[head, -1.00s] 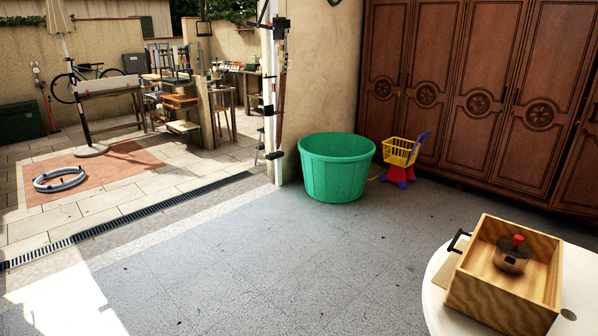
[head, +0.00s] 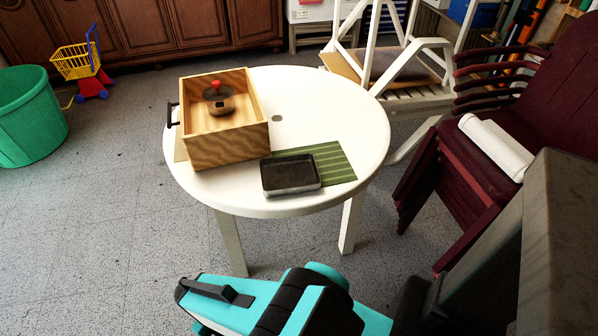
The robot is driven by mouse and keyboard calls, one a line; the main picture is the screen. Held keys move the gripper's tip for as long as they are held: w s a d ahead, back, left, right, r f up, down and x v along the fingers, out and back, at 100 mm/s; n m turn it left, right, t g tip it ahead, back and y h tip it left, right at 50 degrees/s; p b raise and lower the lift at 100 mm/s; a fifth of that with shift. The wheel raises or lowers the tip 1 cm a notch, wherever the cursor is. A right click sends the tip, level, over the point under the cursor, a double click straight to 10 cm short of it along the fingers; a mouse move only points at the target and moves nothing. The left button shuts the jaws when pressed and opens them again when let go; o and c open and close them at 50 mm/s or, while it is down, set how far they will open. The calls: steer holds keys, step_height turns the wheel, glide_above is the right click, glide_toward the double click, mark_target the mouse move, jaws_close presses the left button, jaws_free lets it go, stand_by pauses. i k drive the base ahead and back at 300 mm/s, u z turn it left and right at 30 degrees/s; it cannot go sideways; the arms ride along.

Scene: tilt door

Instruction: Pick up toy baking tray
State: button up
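The toy baking tray (head: 290,175) is a small dark rectangular pan with a light metal rim. It lies near the front edge of a round white table (head: 345,120), partly on a green striped mat (head: 330,160). A wooden box (head: 225,145) stands just to its left and behind it. My teal and black arm shows at the bottom of the view, in front of the table and apart from the tray. I cannot make out the fingers of my gripper or whether it is open or shut.
A small pot with a red knob (head: 218,98) sits in the wooden box. Stacked dark red chairs (head: 470,150) stand right of the table. A green tub (head: 28,120) and a toy cart (head: 80,65) are at the left. The floor left of the table is clear.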

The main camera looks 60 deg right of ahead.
mark_target(299, 173)
steer(key=u, duration=1.15)
steer(key=k, duration=0.15)
steer(key=z, duration=3)
steer(key=k, duration=0.6)
steer(key=u, duration=0.15)
steer(key=i, duration=0.6)
steer(key=z, duration=0.05)
